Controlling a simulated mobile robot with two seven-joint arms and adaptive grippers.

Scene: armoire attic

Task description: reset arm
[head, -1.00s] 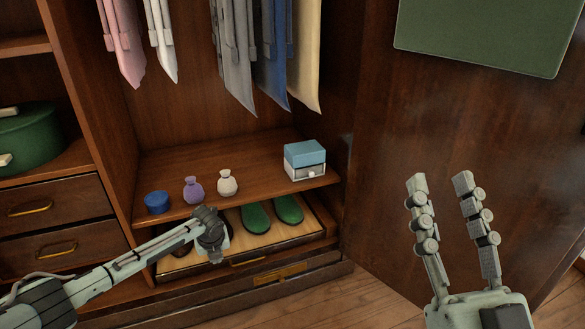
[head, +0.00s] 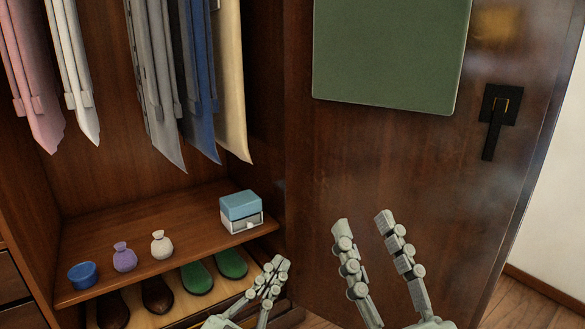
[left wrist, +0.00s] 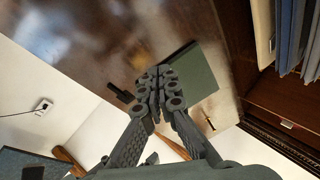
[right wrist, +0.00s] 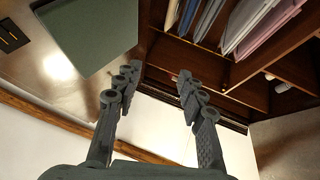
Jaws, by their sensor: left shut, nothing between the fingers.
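My left gripper (head: 274,272) is at the lower middle of the head view, in front of the shoe drawer's right part. Its fingers are shut and empty, and in the left wrist view (left wrist: 158,75) the fingertips meet. My right gripper (head: 362,218) is to its right, in front of the dark wooden armoire door. Its fingers are spread apart with nothing between them, as the right wrist view (right wrist: 157,72) also shows. Neither gripper touches anything that I can see.
The shelf (head: 190,222) holds a blue jar (head: 83,275), a purple pouch (head: 124,258), a white pouch (head: 161,245) and a blue-topped box (head: 241,210). Green shoes (head: 231,264) and brown shoes (head: 157,295) lie below. Clothes hang above. A green panel (head: 390,55) is on the door (head: 440,180).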

